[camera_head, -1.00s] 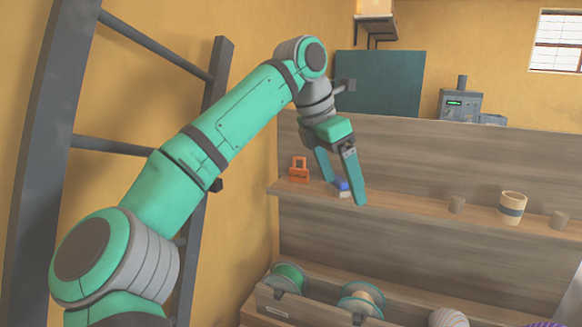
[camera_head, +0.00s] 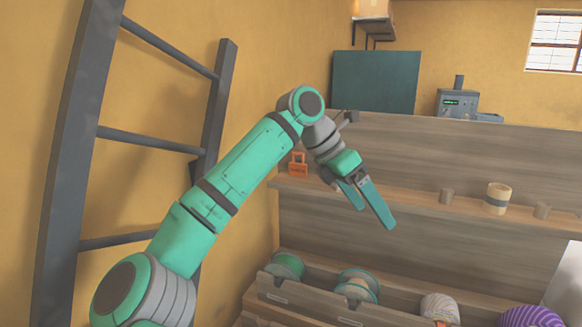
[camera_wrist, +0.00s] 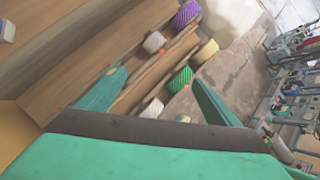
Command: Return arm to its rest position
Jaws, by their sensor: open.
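My green arm reaches from the lower left of the head view up to a bent joint and then down to my gripper (camera_head: 375,214). The gripper hangs in front of the wooden shelf unit (camera_head: 440,160), fingers pointing down and right. Its two fingers stand apart with nothing between them, and they also show spread in the wrist view (camera_wrist: 160,82). A small blue and white item (camera_wrist: 6,31) sits at the upper left edge of the wrist view.
A dark ladder-like frame (camera_head: 75,150) stands left of my arm. Below are spools (camera_head: 357,286) and a purple yarn roll (camera_head: 530,318).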

